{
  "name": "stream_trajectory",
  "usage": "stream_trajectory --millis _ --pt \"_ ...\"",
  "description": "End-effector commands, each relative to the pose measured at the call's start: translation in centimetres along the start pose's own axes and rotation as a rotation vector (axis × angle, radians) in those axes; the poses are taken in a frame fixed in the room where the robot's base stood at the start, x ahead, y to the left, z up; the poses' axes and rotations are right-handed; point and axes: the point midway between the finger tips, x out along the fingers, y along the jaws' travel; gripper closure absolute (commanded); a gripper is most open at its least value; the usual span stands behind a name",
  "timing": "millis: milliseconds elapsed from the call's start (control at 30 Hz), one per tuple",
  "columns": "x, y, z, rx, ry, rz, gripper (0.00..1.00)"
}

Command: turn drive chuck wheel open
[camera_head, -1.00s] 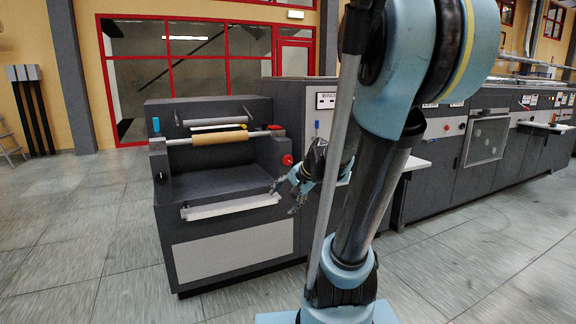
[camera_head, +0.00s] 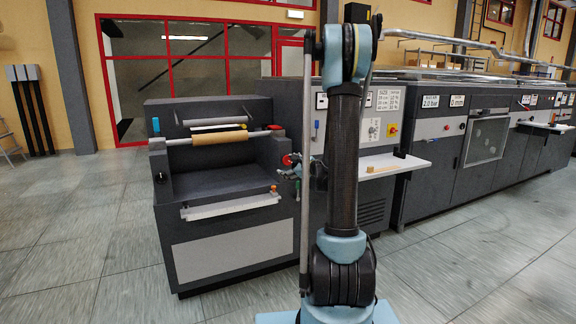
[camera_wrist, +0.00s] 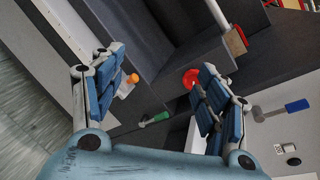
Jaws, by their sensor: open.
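A red wheel (camera_head: 287,160) sits on the right front face of the grey roll stand (camera_head: 225,255). In the wrist view the red wheel (camera_wrist: 191,79) shows beside my right finger, which hides part of it. I cannot tell whether they touch. My gripper (camera_head: 288,173) is just in front of the stand's right side, a little below the wheel. In the wrist view my gripper (camera_wrist: 163,65) has its fingers wide apart, with nothing between the pads.
A tan roll (camera_head: 220,137) lies on a shaft across the stand's top. An orange knob (camera_wrist: 133,78) and a green handle (camera_wrist: 154,119) are near my fingers. A blue-handled lever (camera_wrist: 297,105) is on the adjoining panel. A white shelf (camera_head: 400,167) juts out right. Floor is clear at left.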

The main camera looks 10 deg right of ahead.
Motion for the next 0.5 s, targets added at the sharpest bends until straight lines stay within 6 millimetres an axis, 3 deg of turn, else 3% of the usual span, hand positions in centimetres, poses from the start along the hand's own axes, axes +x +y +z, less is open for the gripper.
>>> stream_trajectory --millis 200,500 --pt "2.5 -3.1 -4.5 0.273 -0.057 -0.13 0.32" --pt "3.9 -5.3 -9.4 0.551 -0.128 -0.248 0.32"
